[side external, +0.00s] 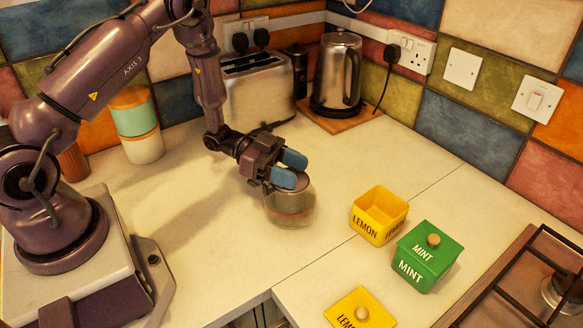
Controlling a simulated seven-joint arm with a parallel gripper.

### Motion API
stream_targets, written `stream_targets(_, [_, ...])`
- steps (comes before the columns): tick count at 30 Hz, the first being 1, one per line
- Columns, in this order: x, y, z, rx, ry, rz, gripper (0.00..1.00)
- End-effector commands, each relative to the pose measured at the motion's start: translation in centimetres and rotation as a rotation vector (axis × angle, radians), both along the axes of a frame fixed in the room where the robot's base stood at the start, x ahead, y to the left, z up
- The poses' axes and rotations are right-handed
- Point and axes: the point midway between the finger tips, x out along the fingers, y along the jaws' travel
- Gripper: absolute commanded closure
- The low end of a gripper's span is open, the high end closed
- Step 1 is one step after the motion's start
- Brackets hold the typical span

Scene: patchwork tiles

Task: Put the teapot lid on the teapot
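A squat glass vessel (290,208) with a thin red line around it stands on the pale counter; it may be the teapot, but no spout or handle can be made out. My gripper (290,169), with two blue fingers, is just above and overlapping its top in the picture. The fingers point right and are a little apart. A dark edge shows under them at the vessel's top left; I cannot tell whether this is a lid or whether the fingers hold anything. No separate teapot lid can be clearly seen.
An open yellow LEMON box (365,231) and a lidded green MINT box (411,272) stand to the right. A yellow lid with a knob (350,312) lies at the front. A toaster (258,92) and kettle (332,75) stand behind. A hob rack (500,291) is front right.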

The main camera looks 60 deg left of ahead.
Motion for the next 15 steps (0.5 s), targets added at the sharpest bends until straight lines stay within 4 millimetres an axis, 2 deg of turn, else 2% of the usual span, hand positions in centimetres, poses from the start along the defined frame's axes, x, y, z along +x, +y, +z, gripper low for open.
stream_targets(9, [-0.1, 0.2, 0.4, 0.000, 0.001, 0.002, 0.53])
stream_targets(15, [-1.7, 3.0, 1.0, 0.000, 0.000, 0.007, 0.53])
